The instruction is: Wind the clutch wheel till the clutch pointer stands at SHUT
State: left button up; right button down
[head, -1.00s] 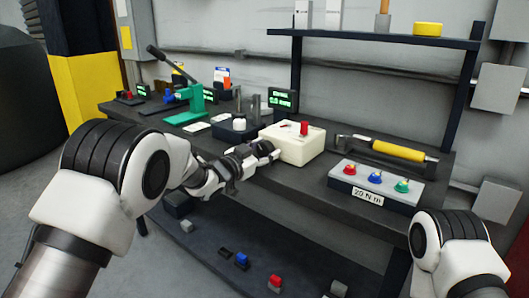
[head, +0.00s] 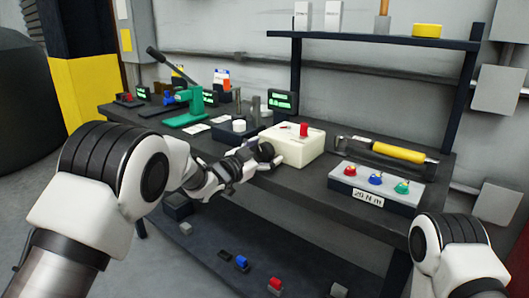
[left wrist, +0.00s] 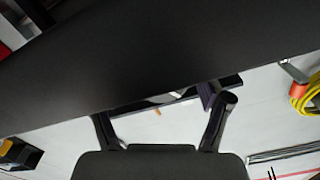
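The cream clutch box (head: 292,150) sits on the dark bench, with a red knob (head: 304,129) and a small dial on top. The dial's pointer and lettering are too small to read. My left gripper (head: 262,157) is at the box's left side, by a small dark round part that may be the clutch wheel; I cannot tell whether they touch. In the left wrist view my left gripper (left wrist: 165,107) has its two fingers spread apart, with nothing clearly held between them. A large dark surface covers the upper part of that view. My right gripper is out of view.
A block with red, blue and green knobs (head: 375,180) and a yellow-handled wrench (head: 398,151) lie to the right. A green lever press (head: 190,105) and a small display (head: 282,101) stand behind and left. A shelf (head: 375,38) spans the back.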

pick_arm(q)
jog(key=v, duration=1.2)
